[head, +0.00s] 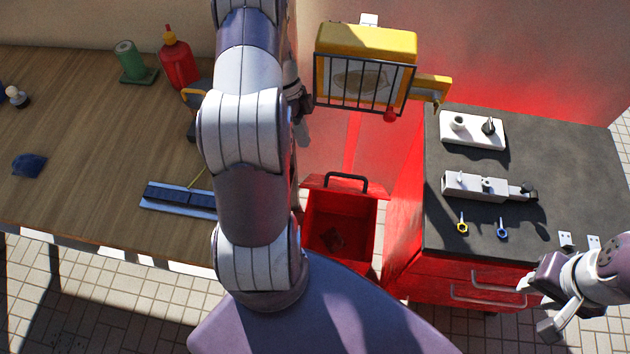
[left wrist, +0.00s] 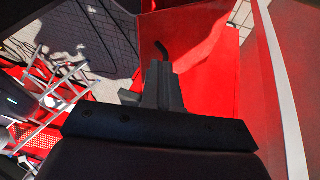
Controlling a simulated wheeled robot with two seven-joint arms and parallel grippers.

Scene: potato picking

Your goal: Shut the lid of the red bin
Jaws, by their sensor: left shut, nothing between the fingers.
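The red bin (head: 312,232) stands on the floor between the wooden table and the red cabinet. It is open, and its dark inside shows. A red flap with a black handle (head: 345,178) is raised at its far edge and looks like the lid. My left gripper (head: 303,103) is beyond and above the bin, partly hidden behind my arm. In the left wrist view its dark fingers (left wrist: 163,88) are shut and empty, with red surfaces beyond. My right gripper (head: 537,303) is open and empty at the cabinet's front right corner, away from the bin.
A wire basket (head: 362,88) with a yellow box hangs beyond the bin. The red cabinet (head: 415,265) with a dark top holding fittings stands right of it. The wooden table (head: 90,185) at left holds a red bottle (head: 178,64) and a green roll (head: 131,62).

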